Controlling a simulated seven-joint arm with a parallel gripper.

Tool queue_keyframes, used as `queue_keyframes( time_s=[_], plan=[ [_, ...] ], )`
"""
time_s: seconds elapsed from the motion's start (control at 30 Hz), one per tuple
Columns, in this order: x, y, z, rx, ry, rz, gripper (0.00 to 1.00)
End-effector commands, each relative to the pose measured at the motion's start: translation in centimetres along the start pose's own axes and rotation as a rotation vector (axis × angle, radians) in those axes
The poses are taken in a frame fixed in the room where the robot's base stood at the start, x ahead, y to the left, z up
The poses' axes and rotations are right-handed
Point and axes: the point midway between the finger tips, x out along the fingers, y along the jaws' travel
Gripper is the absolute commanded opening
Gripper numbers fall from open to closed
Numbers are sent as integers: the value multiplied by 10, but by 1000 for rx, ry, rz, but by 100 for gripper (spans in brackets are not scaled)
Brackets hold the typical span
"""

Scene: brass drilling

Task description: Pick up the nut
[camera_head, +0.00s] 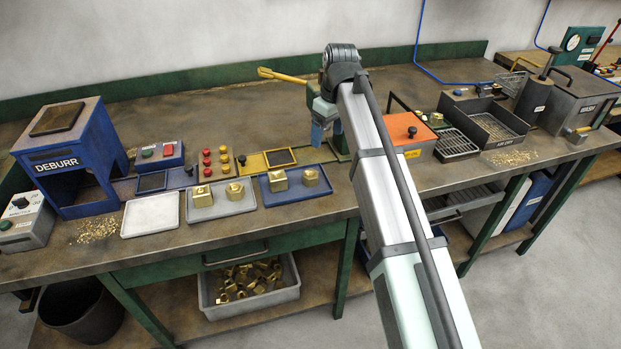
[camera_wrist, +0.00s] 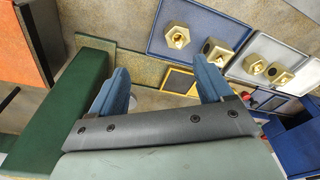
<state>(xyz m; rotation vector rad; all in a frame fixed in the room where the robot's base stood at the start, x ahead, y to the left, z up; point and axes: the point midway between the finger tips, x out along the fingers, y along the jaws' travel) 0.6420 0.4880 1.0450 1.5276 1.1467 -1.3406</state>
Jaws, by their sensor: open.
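Two brass nuts (camera_head: 278,180) (camera_head: 310,176) sit on a blue tray (camera_head: 298,198) at the front of the bench. Two more brass nuts (camera_head: 202,196) (camera_head: 235,190) sit on the grey-blue tray (camera_head: 222,208) to their left. Which one is meant, I cannot tell. In the wrist view, the blue tray's nuts (camera_wrist: 177,37) (camera_wrist: 216,50) show beyond my fingers, the other pair (camera_wrist: 254,64) (camera_wrist: 279,75) further right. My gripper (camera_head: 319,130) hangs above the bench behind the blue tray. Its blue fingers (camera_wrist: 164,82) are apart and empty, not touching any nut.
An empty white tray (camera_head: 150,214) and the blue DEBURR machine (camera_head: 66,158) stand left. A button panel (camera_head: 216,162) and a yellow gauge block (camera_head: 268,161) lie behind the trays. An orange-topped box (camera_head: 408,132) is close right. A bin (camera_head: 250,303) of brass parts sits below.

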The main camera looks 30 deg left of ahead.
Motion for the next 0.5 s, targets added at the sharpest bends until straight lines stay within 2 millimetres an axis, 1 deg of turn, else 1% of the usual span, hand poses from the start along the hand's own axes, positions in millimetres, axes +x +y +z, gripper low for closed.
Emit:
queue_keyframes(
  time_s=[0.03,0.1,0.17,0.27,0.37,0.5],
  plan=[
    [1,-12,-5,-33,-4,-3,79],
    [2,-22,-9,-63,-9,-5,79],
    [3,-27,-11,-81,-12,-7,79],
    [9,-30,-12,-93,-14,-8,79],
    [22,-31,-12,-93,-15,-9,79],
    [46,-31,-11,-92,-15,-9,79]
  ],
)
